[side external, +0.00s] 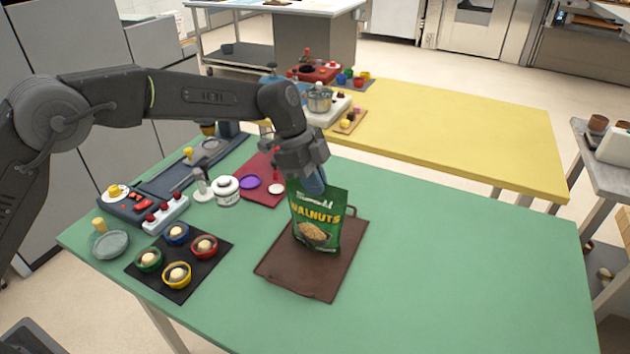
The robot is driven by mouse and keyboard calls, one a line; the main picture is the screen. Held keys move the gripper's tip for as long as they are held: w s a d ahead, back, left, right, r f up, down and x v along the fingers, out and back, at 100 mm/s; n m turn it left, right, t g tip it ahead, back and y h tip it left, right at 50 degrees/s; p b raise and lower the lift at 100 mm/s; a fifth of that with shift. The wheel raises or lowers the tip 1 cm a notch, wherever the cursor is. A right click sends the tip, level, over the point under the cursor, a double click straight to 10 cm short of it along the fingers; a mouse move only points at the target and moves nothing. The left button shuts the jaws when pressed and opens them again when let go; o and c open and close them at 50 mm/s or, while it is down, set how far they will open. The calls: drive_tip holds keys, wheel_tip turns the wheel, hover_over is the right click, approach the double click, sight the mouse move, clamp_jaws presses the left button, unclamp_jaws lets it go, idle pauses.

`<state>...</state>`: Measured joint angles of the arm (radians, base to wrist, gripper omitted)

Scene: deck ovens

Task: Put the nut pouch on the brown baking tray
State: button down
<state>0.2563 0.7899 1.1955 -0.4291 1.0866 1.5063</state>
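The nut pouch (318,224) is green with "WALNUTS" on its front and stands upright over the middle of the brown baking tray (295,277). I cannot tell whether its bottom edge touches the tray or hangs just above it. The tray lies flat on the green table. My gripper (314,184) points down at the top edge of the pouch and appears shut on it. One finger shows in front of the pouch top; the other finger is hidden.
A black mat (188,287) with several small coloured bowls lies left of the tray. A dark red mat (258,194) with lids is behind it. A white jar (227,191) stands nearby. The green table (455,265) is clear to the right.

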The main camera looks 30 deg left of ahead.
drive_tip(key=shift+f, duration=0.15)
drive_tip(key=c, duration=1.3)
unclamp_jaws()
drive_tip(key=shift+c, duration=0.2)
drive_tip(key=v, duration=1.2)
